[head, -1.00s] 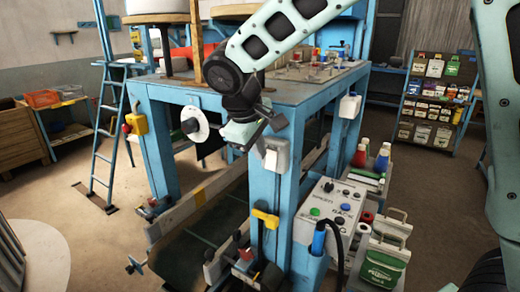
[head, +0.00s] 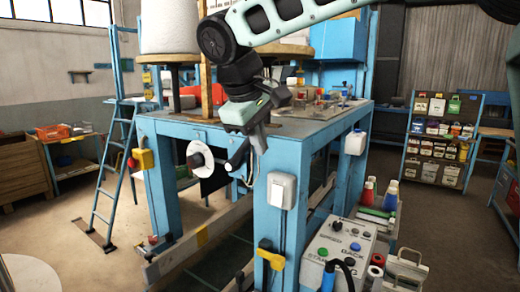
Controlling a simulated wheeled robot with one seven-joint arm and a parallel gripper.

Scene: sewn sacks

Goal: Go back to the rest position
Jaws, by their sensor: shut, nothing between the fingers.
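My gripper (head: 250,146) hangs from my pale green arm near the middle of the head view, pointing down. It appears in front of the near edge of the blue machine's tabletop (head: 300,128). Its fingers are small and dark in the picture; they are shut with nothing held. I cannot tell how far the gripper is from the machine's frame behind it.
A control box (head: 338,246) with coloured buttons stands low at the front right, beside red and blue bottles. A blue ladder (head: 118,170) stands left of the machine. A stocked shelf (head: 437,140) is at the right. Floor (head: 440,222) between shelf and machine is clear.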

